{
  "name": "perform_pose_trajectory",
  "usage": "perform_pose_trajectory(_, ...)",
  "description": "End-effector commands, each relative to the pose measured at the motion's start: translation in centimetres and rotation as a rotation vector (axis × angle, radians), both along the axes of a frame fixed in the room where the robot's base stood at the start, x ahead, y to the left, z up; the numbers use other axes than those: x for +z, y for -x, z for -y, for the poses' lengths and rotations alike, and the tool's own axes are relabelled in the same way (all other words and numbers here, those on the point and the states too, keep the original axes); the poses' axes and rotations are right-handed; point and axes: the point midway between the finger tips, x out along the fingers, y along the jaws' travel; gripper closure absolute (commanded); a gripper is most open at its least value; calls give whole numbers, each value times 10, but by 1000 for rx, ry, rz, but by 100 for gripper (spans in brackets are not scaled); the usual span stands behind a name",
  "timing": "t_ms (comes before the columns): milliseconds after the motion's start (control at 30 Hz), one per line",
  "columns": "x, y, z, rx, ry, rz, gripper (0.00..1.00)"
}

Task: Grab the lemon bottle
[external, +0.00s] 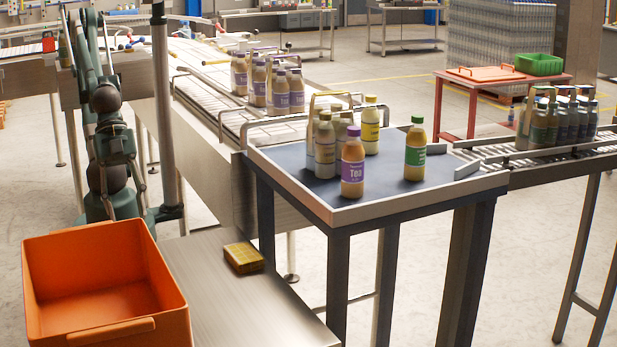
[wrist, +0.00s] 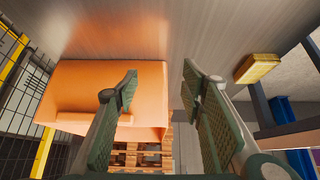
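A bottle with a yellow label and yellow cap (external: 370,128), which looks like the lemon bottle, stands upright at the back of the blue-topped table (external: 300,187). Its label text is too small to read. Close by stand a purple-labelled Tea bottle (external: 352,168), a green-labelled bottle (external: 415,152) and pale-labelled bottles (external: 325,150), partly overlapping. My gripper (wrist: 160,80) is open and empty in the wrist view, with the orange bin behind its fingers. No bottle shows clearly in the wrist view. In the external view my arm is at the left, well away from the table.
The orange bin (external: 165,270) is at the front left, beside a metal bench (external: 215,310) with a yellow block (external: 243,257). A conveyor behind carries several purple-labelled bottles (external: 289,92). More dark-labelled bottles (external: 545,122) stand on the right conveyor. The blue-topped table has raised metal edges.

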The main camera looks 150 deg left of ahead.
Motion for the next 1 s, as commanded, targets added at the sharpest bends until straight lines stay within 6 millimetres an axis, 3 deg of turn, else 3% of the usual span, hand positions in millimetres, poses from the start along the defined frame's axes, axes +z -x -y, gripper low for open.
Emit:
perform_pose_trajectory(433,0,0,0,0,0,0,60)
perform_pose_trajectory(533,0,0,0,0,0,0,50)
perform_pose_trajectory(1000,7,-4,-4,16,4,-5,50)
